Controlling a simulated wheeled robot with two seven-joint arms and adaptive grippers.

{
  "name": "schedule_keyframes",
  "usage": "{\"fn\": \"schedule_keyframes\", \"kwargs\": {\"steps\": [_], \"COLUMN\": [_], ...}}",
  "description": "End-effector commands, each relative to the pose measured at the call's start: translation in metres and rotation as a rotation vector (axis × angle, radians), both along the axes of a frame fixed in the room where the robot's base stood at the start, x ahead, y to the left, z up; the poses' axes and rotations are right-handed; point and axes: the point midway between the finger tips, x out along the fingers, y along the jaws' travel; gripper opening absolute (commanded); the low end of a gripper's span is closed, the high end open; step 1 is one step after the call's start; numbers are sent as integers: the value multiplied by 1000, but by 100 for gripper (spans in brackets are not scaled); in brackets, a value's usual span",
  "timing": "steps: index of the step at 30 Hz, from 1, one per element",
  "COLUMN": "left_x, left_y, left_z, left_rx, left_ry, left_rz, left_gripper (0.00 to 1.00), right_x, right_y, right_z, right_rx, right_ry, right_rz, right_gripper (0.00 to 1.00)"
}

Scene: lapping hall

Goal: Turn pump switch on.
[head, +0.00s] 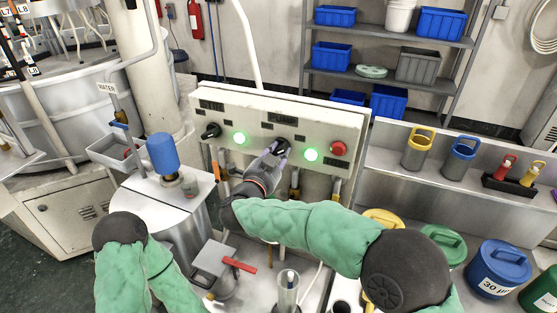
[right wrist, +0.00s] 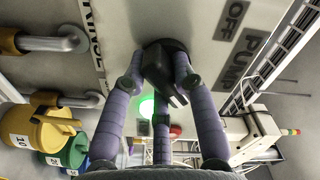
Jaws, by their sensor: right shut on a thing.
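The pump switch is a black rotary knob (right wrist: 166,72) on the pale control panel (head: 228,98). The labels PUMP and OFF (right wrist: 236,18) are printed near it in the right wrist view. My right gripper (head: 278,150) is at this middle knob, with purple fingers on both sides of it and another finger below it. It is shut on the knob, and the fingers partly cover it in the head view. The knob's exact pointing direction is hard to tell. My left arm shows at lower left in the head view, but its gripper does not show.
The panel also bears a left black knob (head: 210,131), two lit green lamps (head: 239,138) (head: 311,155) and a red button (head: 338,149). Pipes with yellow parts (head: 294,184) run below.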

Motion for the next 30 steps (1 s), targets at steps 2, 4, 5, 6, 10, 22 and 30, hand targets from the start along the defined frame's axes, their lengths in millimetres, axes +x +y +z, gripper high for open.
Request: {"fn": "schedule_keyframes", "kwargs": {"steps": [2,4,5,6,10,22,30], "left_x": [0,0,0,0,0,0,0], "left_y": [0,0,0,0,0,0,0], "left_z": [-7,-11,-12,-13,-16,-17,-17], "left_rx": [0,0,0,0,0,0,0], "left_ry": [0,0,0,0,0,0,0], "left_rz": [0,0,0,0,0,0,0], "left_gripper": [46,46,46,46,46,46,46], "right_x": [0,0,0,0,0,0,0], "right_y": [0,0,0,0,1,1,1], "right_z": [-2,-2,-2,-2,-2,-1,-1], "right_rx": [40,71,83,97,129,152,151], "right_ry": [-16,-28,-33,-38,-52,-61,-61], "right_rz": [-1,-1,-1,-1,-1,-1,-1], "right_gripper": [0,0,0,0,0,0,52]}}
